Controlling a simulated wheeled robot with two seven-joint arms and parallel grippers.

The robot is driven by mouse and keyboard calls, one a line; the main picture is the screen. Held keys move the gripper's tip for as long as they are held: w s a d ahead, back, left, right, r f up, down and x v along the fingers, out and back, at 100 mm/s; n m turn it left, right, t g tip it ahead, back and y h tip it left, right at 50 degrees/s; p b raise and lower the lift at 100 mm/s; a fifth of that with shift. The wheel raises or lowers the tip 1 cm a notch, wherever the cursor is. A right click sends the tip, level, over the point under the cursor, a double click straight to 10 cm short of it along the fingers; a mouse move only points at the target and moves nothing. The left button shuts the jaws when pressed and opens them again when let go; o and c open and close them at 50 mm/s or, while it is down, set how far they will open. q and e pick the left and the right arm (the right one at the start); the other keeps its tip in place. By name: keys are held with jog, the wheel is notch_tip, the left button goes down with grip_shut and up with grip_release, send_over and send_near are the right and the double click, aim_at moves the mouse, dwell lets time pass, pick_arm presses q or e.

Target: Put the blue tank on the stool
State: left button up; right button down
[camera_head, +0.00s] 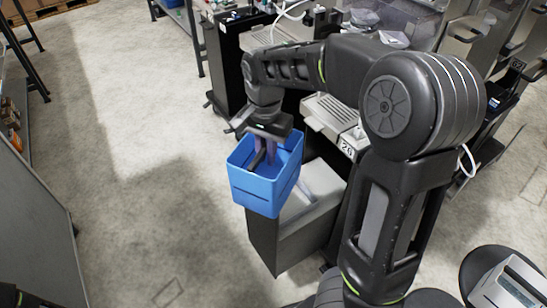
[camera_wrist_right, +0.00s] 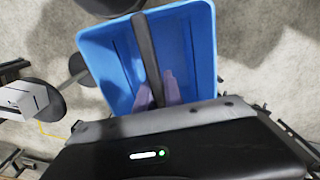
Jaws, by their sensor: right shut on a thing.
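The blue tank (camera_head: 262,187) is an open-topped, box-shaped bin. It hangs in the air near the middle of the head view, roughly upright. My right gripper (camera_head: 268,152) is above it, with its fingers reaching down into the opening, shut on the tank. In the right wrist view, the tank (camera_wrist_right: 198,50) fills the upper middle, and the right gripper's fingers (camera_wrist_right: 166,90) show inside it beside a dark bar. The exact contact is partly hidden.
A grey box-shaped cabinet (camera_head: 292,242) stands below and behind the tank. Dispensing machines (camera_head: 330,112) line the right and back. A round black surface and a grey box (camera_head: 508,283) show at bottom right. A shelf (camera_head: 35,215) stands at left. The floor (camera_head: 140,150) between is clear.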

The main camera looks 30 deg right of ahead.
aim_at(236, 151)
jog(key=w+a+n, duration=0.1)
jog(key=n, duration=0.1)
jog(key=w+a+n, duration=0.2)
jog(key=n, duration=0.1)
jog(key=w+a+n, duration=0.2)
jog(key=n, duration=0.1)
jog(key=shift+a+f, duration=0.15)
jog(key=shift+a, duration=0.1)
jog(key=w+a+f+n, duration=0.2)
jog(key=a+f+n, duration=0.2)
jog(key=a, duration=0.1)
jog(key=shift+w+a+f+b, duration=0.2)
jog(key=shift+w+a+b, duration=0.15)
jog(key=shift+w, duration=0.05)
